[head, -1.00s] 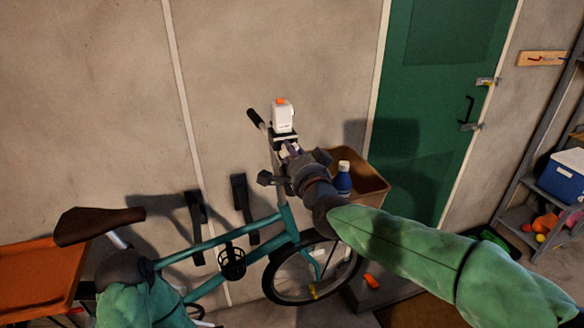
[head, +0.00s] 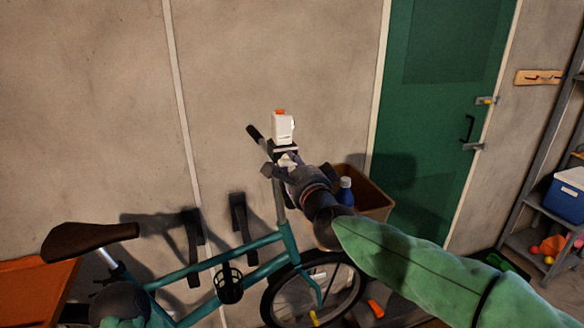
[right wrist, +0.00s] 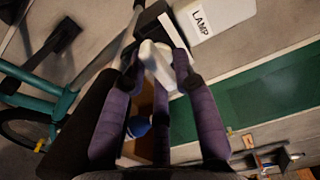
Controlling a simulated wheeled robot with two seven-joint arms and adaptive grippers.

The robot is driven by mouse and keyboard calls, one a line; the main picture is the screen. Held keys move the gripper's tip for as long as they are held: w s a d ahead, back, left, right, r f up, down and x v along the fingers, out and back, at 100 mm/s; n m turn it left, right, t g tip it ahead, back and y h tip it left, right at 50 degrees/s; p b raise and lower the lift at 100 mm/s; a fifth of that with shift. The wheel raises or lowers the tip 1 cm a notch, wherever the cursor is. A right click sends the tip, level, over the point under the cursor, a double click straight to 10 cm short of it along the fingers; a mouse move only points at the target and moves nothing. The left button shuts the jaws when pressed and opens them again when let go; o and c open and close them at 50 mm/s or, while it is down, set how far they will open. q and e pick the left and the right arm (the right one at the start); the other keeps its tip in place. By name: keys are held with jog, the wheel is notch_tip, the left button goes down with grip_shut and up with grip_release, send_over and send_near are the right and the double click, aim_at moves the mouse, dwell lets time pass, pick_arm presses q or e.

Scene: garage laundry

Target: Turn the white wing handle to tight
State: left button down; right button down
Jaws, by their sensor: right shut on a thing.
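The white wing handle (head: 287,160) sits just below the white lamp (head: 283,128) on the bicycle's handlebar. In the right wrist view the wing handle (right wrist: 158,66) lies between my finger tips, beside a black clamp block and the white box marked LAMP (right wrist: 196,18). My right gripper (head: 289,167) reaches in from the right and is shut on the wing handle; its purple fingers (right wrist: 160,75) flank it in the wrist view. The fingers hide part of the handle. Of my left arm only a dark joint and a bit of green sleeve show at the lower left; its gripper is out of view.
The teal bicycle (head: 215,262) stands along the concrete wall. A brown basket (head: 372,197) with a blue bottle (head: 345,190) is close to my right wrist. A green door (head: 440,120) and a shelf with a blue cooler (head: 566,195) are on the right.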

jog(key=shift+f, duration=0.45)
jog(key=c, duration=1.1)
grip_release()
jog(key=shift+c, duration=0.2)
jog(key=shift+d+r, duration=0.1)
jog(key=shift+r, duration=0.1)
jog(key=v, duration=1.2)
